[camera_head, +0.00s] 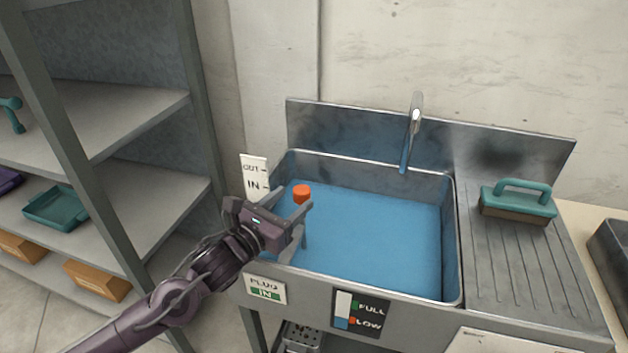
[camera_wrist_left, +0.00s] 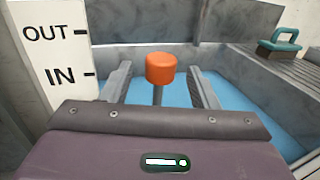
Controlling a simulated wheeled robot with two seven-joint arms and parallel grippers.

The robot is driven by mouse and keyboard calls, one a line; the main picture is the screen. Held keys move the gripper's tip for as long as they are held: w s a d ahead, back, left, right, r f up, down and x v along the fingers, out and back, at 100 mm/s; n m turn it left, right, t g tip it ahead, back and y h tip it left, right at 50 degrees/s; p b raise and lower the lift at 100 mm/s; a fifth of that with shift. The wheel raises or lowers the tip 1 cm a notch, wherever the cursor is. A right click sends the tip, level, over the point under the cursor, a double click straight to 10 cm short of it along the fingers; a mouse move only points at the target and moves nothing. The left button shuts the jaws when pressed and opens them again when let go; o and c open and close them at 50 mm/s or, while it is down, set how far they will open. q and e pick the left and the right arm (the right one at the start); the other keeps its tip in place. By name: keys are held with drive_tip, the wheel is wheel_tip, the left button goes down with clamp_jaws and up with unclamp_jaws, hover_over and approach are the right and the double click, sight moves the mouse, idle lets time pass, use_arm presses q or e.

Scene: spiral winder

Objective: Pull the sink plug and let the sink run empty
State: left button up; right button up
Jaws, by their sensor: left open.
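The sink (camera_head: 455,235) holds blue water (camera_head: 380,235). The plug's orange knob (camera_head: 302,193) stands on a grey stem above the water at the sink's left side. My left gripper (camera_head: 296,205) is open at the knob. In the left wrist view the knob (camera_wrist_left: 161,68) shows between and slightly beyond the two open fingers (camera_wrist_left: 160,85), with gaps on both sides. The plug's lower end is hidden. An OUT/IN marker board (camera_head: 254,175) stands at the left. A front label (camera_head: 265,289) reads PLUG IN. My right gripper is not in view.
A FULL/LOW level sign (camera_head: 360,312) is on the sink front. The faucet (camera_head: 412,130) rises at the back. A teal-handled brush (camera_head: 518,200) lies on the ribbed drainboard (camera_head: 520,270). A shelf rack (camera_head: 120,130) stands close at left.

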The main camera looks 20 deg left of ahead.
sight(307, 187)
use_arm(q)
drive_tip(key=shift+w+d+r, duration=0.25)
drive_tip(key=shift+w+r, duration=0.05)
drive_tip(key=shift+w, duration=0.2)
drive_tip(key=shift+f+p+x, duration=0.2)
drive_tip(key=shift+p+x, duration=0.2)
drive_tip(key=shift+x, duration=2.2)
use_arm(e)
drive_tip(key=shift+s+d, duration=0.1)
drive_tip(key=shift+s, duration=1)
use_arm(q)
clamp_jaws()
drive_tip(key=shift+r+p, duration=1.2)
drive_tip(key=shift+r, duration=1.4)
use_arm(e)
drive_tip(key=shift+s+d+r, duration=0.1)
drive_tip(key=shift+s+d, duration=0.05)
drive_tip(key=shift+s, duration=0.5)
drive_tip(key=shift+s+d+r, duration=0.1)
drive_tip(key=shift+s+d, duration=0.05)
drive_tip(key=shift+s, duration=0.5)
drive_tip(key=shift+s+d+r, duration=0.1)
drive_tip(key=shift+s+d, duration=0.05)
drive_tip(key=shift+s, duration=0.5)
